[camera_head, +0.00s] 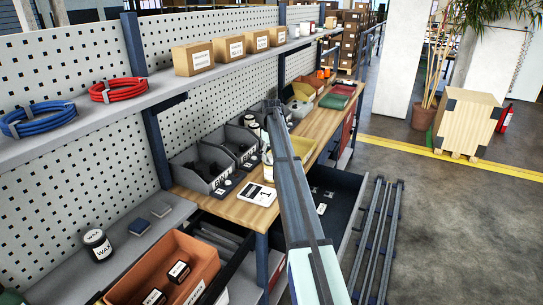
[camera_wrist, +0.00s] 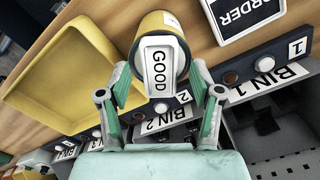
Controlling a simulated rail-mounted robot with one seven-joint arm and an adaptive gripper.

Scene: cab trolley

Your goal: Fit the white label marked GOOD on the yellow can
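The yellow can (camera_wrist: 155,24) stands on the wooden bench in the wrist view, its lower part hidden behind the label. The white label marked GOOD (camera_wrist: 159,68) lies in front of the can, facing the camera. Whether it touches the can or is a little apart, I cannot tell. My gripper (camera_wrist: 160,76) has its fingers spread on either side of the label and can, with gaps visible beside the label. In the head view the can (camera_head: 268,165) shows partly beside my arm, which hides my gripper.
A yellow tray (camera_wrist: 62,75) lies left of the can, and an ORDER card (camera_wrist: 245,15) lies right. An open drawer (camera_head: 335,190) juts out below the bench.

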